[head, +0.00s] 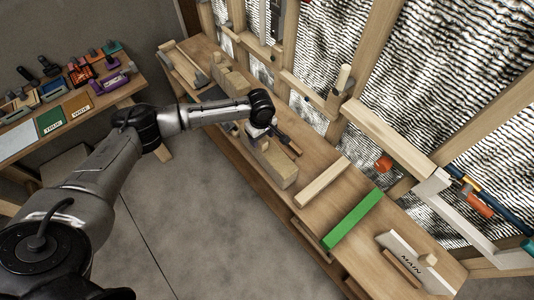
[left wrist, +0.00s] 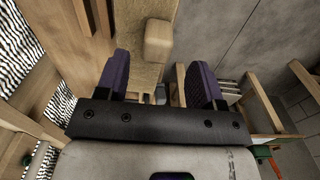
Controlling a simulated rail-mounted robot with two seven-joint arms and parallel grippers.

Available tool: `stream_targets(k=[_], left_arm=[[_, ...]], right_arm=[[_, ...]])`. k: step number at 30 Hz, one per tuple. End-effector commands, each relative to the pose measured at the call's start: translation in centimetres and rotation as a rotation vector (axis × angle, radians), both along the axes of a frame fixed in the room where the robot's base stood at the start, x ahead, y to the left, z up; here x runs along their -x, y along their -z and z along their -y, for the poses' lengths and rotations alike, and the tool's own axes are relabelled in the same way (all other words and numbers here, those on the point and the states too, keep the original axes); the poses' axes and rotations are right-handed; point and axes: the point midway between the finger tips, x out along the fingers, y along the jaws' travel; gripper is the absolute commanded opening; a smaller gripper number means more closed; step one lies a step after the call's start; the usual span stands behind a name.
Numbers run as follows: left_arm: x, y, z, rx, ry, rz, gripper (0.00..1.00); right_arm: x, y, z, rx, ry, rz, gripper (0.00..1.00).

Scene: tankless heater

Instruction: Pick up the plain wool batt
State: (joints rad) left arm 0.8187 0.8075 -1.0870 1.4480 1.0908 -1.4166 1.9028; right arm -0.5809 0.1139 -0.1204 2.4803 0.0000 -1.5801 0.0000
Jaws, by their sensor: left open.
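A tan, fibrous-looking block (head: 272,163) with a raised lump on top lies on the wooden bench; it looks like the plain wool batt, though no label shows. My left gripper (head: 264,132) is at its far end and partly hides it. In the left wrist view, a tan slab (left wrist: 146,72) with a squared block (left wrist: 158,40) on it lies ahead of and between the open purple fingers of the left gripper (left wrist: 161,82). Nothing is clearly gripped. I cannot tell whether the fingers touch the slab. My right gripper is not in view.
A beige strip (head: 322,182), a green strip (head: 353,218) and a white MAIN panel (head: 408,260) lie farther right on the bench. More tan blocks (head: 230,82) lie beyond my arm. A stud wall (head: 372,60) borders the bench. A tool table (head: 75,108) stands left.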

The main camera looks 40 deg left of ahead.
Motion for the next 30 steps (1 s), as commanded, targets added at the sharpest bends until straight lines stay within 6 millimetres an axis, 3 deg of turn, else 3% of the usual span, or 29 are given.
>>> stream_targets(k=[15,25,30], left_arm=[[-0.2,4.9,0.5,0.0,0.0,0.001,0.62],[-0.2,5.4,0.5,-0.001,0.0,0.0,0.62],[-0.2,5.3,0.5,0.0,0.0,0.0,0.45]], right_arm=[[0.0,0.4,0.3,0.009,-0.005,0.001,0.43],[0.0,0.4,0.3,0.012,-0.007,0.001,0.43],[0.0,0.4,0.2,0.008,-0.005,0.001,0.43]])
